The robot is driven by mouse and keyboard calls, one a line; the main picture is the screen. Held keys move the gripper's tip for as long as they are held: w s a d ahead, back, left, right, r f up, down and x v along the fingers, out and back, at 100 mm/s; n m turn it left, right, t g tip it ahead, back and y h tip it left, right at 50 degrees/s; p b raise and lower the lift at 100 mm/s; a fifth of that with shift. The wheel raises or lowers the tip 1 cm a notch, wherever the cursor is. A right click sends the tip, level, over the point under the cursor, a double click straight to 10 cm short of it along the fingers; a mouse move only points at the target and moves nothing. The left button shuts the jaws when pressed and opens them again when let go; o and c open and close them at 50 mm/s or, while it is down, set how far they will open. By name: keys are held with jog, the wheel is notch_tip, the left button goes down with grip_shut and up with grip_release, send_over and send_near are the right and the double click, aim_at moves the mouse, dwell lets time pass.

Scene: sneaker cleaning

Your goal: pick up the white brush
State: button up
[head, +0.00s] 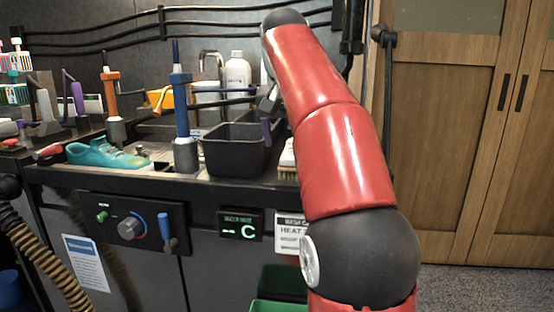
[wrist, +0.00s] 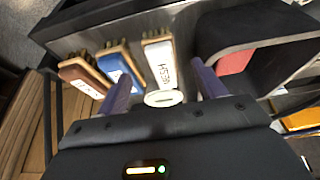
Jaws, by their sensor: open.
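The white brush (wrist: 159,60) lies at the top middle of the wrist view, its printed white face toward the camera and its bristles at the far end. In the head view, a white-topped brush with tan bristles (head: 288,175) shows at the counter's front edge, partly hidden by my red arm. My gripper (wrist: 161,73) is open and empty, its two purple fingers on either side of the white brush's near end in the picture. I cannot tell the remaining height. In the head view, a purple finger of my gripper (head: 267,131) shows beside the black bin.
A blue brush (wrist: 121,66) and a brown-red brush (wrist: 83,75) lie left of the white one in the wrist view. A black bin (head: 232,158) stands close by on the counter. A teal shoe (head: 105,156) lies further left.

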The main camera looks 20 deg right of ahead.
aim_at(289, 156)
jog(key=b+x, duration=0.1)
jog(key=x, duration=0.5)
jog(key=shift+f+b, duration=0.1)
jog(key=shift+b, duration=0.3)
jog(key=c, duration=1.1)
